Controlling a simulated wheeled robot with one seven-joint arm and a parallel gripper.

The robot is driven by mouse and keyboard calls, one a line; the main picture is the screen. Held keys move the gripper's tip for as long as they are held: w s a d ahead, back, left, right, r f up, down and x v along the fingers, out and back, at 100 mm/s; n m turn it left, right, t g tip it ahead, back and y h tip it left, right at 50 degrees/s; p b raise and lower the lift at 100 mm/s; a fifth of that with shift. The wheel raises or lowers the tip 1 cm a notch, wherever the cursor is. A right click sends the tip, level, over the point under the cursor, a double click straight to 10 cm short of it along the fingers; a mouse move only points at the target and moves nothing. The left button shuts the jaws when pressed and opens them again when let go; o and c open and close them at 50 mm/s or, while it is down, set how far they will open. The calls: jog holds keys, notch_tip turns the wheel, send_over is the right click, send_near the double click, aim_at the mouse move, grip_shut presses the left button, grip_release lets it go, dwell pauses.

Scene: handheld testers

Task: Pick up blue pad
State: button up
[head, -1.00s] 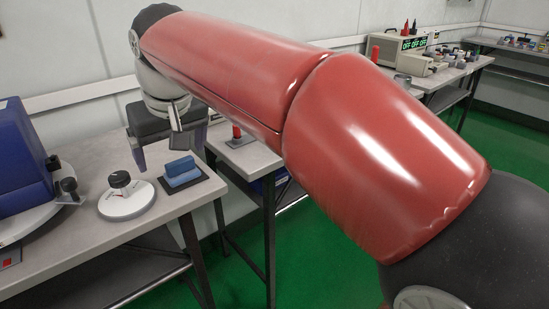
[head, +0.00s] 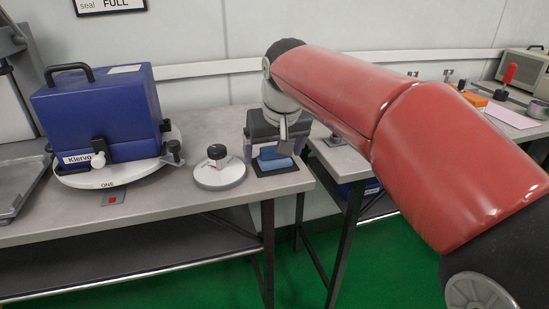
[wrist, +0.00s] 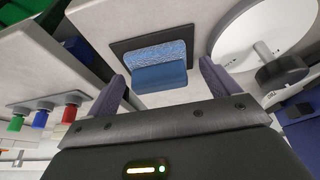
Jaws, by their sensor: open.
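The blue pad (head: 276,163) has a darker block-like part and a lighter part, and rests on a dark flat mat (head: 291,184) near the table's right end. In the wrist view the pad (wrist: 158,76) lies ahead, between the lines of the two fingers, with the dark mat (wrist: 121,47) around it. My gripper (wrist: 162,82) is open and empty, its fingers on either side and apart from the pad. In the head view my gripper (head: 272,150) is over the pad's area and hides part of it.
A white round base with a black knob (head: 219,172) stands just left of the mat. A blue case (head: 98,118) sits on a white turntable further left. A gap separates this table from another at right. Red, blue and green knobs (wrist: 44,119) show in the wrist view.

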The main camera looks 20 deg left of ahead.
aim_at(274, 146)
jog(key=c, duration=1.1)
jog(key=shift+o, duration=0.2)
jog(key=shift+r, duration=0.15)
notch_tip(274, 146, up, 20)
jog(key=p, duration=0.4)
jog(key=shift+p, duration=0.4)
